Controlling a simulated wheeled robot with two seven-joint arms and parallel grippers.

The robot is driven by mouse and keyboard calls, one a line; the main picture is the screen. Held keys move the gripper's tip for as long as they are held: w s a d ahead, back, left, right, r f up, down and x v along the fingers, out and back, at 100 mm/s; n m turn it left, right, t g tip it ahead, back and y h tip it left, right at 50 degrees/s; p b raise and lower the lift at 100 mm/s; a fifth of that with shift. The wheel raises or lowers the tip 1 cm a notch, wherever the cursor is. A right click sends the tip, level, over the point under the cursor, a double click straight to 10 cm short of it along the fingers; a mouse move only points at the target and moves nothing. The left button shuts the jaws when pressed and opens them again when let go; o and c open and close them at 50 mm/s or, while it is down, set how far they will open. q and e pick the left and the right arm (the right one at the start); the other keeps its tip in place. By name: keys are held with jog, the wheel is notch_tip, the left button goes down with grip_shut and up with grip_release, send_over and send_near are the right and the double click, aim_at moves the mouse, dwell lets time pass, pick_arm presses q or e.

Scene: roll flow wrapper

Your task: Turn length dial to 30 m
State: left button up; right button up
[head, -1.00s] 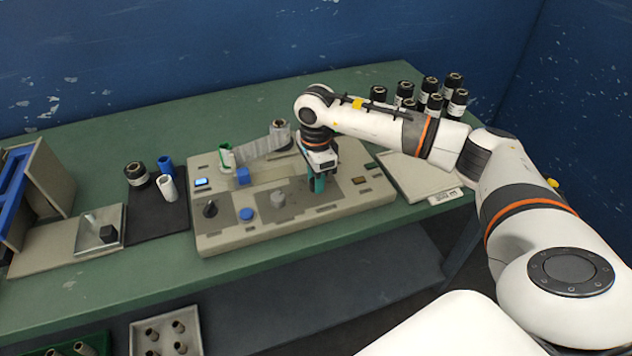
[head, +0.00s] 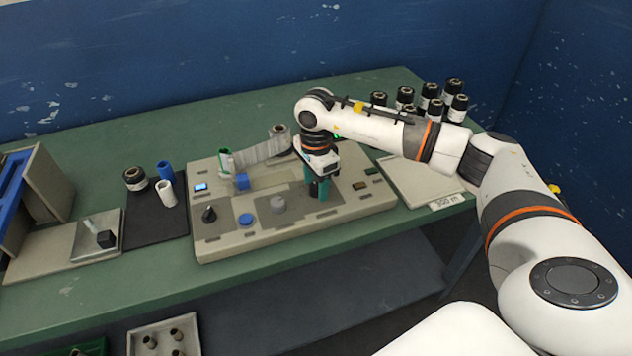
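The wrapper machine (head: 265,240) is a beige panel on the green table. It carries a black knob (head: 209,214), a blue button (head: 246,219), a grey knob (head: 278,204), a blue block (head: 242,181) and a small lit display (head: 201,188). My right gripper (head: 319,195) points down over the right part of the panel, with its teal fingers low at the surface. Whatever is between the fingers is hidden, and I cannot read any dial marks or tell which knob is the length dial. My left gripper is not in view.
A grey film strip (head: 262,151) runs between a green-rimmed roll and a roll at the back. Several black rolls (head: 430,98) stand at the back right beside a pale tray (head: 415,180). A dark mat (head: 157,214) with rolls and a metal fixture (head: 97,236) lie left.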

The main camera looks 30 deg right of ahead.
aim_at(316, 186)
notch_tip(316, 186, up, 12)
jog(key=b, duration=0.1)
dwell(0.6)
jog(key=shift+f, duration=0.1)
dwell(0.3)
